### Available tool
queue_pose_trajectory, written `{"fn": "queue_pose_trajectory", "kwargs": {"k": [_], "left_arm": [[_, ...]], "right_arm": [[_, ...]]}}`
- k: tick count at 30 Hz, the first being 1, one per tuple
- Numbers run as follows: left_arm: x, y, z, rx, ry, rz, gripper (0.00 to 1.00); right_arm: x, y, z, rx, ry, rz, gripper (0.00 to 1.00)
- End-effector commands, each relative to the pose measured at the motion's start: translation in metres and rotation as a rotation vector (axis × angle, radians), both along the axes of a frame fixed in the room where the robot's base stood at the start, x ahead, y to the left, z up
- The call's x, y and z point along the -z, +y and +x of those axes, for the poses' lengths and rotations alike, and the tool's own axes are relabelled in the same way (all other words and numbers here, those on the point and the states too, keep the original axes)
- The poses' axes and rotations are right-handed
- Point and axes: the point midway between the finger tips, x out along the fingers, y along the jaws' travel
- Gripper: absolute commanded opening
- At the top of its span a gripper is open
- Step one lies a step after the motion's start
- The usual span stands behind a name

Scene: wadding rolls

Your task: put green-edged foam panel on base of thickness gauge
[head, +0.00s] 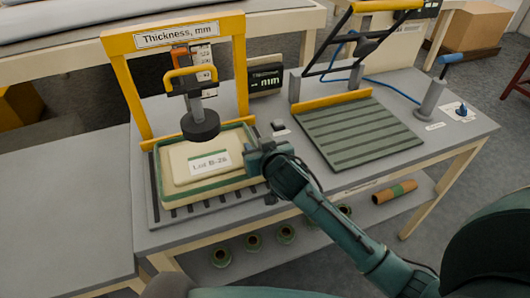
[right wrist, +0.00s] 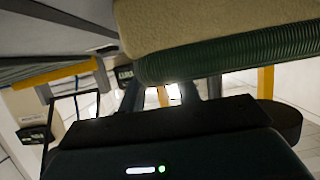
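The green-edged foam panel (head: 226,178) is cream, with a label reading "Lot B-26" on top. It lies on the slatted base (head: 181,212) of the thickness gauge (head: 176,38), between the yellow posts and below the round dark presser foot (head: 201,124). My right gripper (head: 258,158) is at the panel's right edge. In the right wrist view the panel's green edge (right wrist: 235,54) runs close above my right gripper (right wrist: 172,93), whose two dark fingers stand apart with a bright gap between them. Whether they touch the panel is unclear. My left gripper is out of view.
A green ribbed board (head: 358,133) with a yellow bar lies right of the gauge. A grey post with a blue handle (head: 432,98) stands farther right. Several green rolls (head: 253,242) and a brown roll (head: 394,192) lie on the lower shelf. The left table (head: 65,215) is clear.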

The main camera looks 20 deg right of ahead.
Motion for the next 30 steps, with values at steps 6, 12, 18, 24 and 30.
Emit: {"fn": "queue_pose_trajectory", "kwargs": {"k": [6, 12, 18, 24, 30], "left_arm": [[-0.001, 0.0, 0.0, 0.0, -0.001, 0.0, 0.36], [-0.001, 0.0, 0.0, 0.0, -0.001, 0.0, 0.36], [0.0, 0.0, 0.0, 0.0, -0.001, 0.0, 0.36], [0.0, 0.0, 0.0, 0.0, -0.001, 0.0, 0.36], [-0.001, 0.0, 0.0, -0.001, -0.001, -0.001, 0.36]], "right_arm": [[-0.015, -0.001, -0.038, 0.0, 0.001, 0.002, 0.32], [-0.03, -0.003, -0.076, 0.0, 0.002, 0.001, 0.32], [-0.04, -0.004, -0.098, 0.001, 0.002, 0.0, 0.32], [-0.043, -0.004, -0.103, 0.001, 0.001, 0.0, 0.32], [-0.043, -0.004, -0.103, 0.001, 0.001, 0.0, 0.32]]}}
